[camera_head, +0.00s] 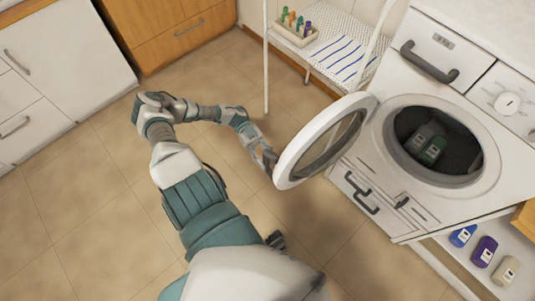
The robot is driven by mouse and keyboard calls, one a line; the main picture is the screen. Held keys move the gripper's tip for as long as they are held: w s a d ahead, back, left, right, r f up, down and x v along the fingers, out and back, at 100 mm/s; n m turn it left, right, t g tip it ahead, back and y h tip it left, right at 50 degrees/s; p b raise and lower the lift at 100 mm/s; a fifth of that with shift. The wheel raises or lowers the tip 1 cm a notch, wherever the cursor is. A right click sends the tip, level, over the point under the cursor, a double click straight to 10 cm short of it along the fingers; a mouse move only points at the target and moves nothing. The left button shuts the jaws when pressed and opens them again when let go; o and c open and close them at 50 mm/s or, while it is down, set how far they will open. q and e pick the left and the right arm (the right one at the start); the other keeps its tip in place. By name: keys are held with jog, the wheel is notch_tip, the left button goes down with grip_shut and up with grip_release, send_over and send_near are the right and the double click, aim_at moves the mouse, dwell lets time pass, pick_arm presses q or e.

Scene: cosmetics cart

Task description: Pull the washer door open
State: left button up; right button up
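The washer (385,130) stands at the right with a round opening in its front. Its round door (286,163), with a white rim and a glass middle, is swung open to the left, well away from the opening. My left gripper (268,160) is at the left, outer edge of the door. It is small and dark here, and I cannot tell whether it touches the rim or whether its fingers are open.
Dark green containers (431,150) lie in the drum. Several bottles (484,251) stand on a low shelf below the washer. A wire cart (338,53) holds a small tray of coloured items (296,38). Cabinets line the top left; the tiled floor at left is clear.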

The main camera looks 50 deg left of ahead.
pick_arm(q)
jog(key=shift+a+f, duration=0.15)
jog(key=shift+a, duration=0.3)
jog(key=shift+w+a, duration=0.1)
jog(key=shift+a, duration=0.2)
jog(key=a, duration=1.1)
jog(key=shift+w+a+f, duration=0.15)
jog(key=shift+w+a, duration=0.1)
jog(key=shift+a, duration=0.1)
pick_arm(e)
jog(key=shift+a, duration=0.25)
pick_arm(q)
jog(key=shift+d, duration=0.2)
pick_arm(e)
jog(key=shift+d, duration=0.15)
pick_arm(q)
jog(key=shift+a, duration=0.15)
